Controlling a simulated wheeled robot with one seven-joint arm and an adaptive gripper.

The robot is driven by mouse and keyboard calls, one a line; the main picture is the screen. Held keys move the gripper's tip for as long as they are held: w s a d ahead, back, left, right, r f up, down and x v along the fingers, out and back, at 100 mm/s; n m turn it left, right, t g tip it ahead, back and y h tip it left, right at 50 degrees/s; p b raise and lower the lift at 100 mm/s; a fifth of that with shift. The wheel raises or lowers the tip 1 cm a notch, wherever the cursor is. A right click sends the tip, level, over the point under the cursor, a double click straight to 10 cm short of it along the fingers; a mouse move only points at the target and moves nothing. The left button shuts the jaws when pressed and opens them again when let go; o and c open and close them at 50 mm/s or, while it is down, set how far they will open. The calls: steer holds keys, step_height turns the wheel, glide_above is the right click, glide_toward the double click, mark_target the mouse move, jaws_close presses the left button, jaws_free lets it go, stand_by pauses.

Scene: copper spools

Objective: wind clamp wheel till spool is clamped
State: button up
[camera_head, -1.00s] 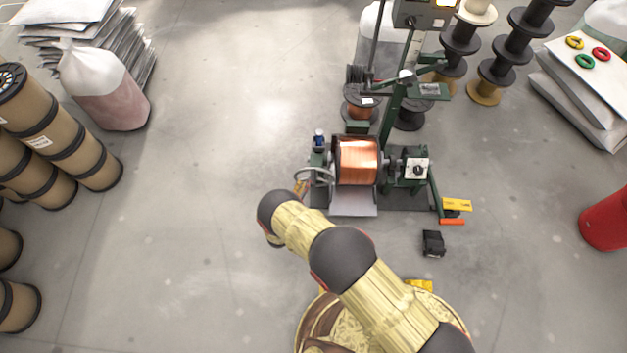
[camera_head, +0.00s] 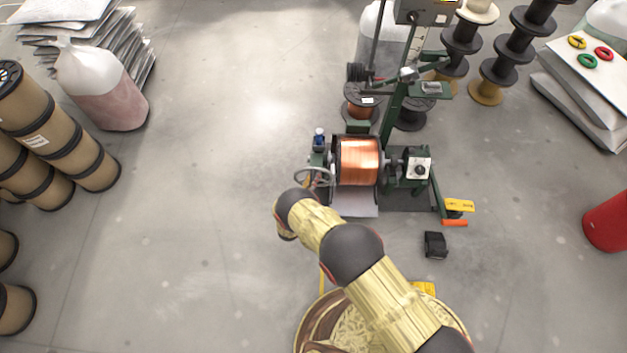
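The clamp wheel (camera_head: 314,177) is a thin grey handwheel at the left end of the winding machine. The spool (camera_head: 358,162), wound with bright copper wire, sits between the machine's left stand (camera_head: 317,157) and the dark drive head (camera_head: 410,166) on the right. I cannot tell whether the spool is clamped. My yellow and black arm reaches up from the bottom right and bends down just below and left of the wheel. My gripper does not show; the arm hides what lies under it.
A black pedal (camera_head: 435,245) lies on the floor right of my arm. A yellow plate (camera_head: 459,205) and an orange bar (camera_head: 455,223) stick out at the machine's lower right. A red drum (camera_head: 607,220) stands at the right edge.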

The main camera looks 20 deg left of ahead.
jaws_close()
stand_by(0.5)
stand_by(0.4)
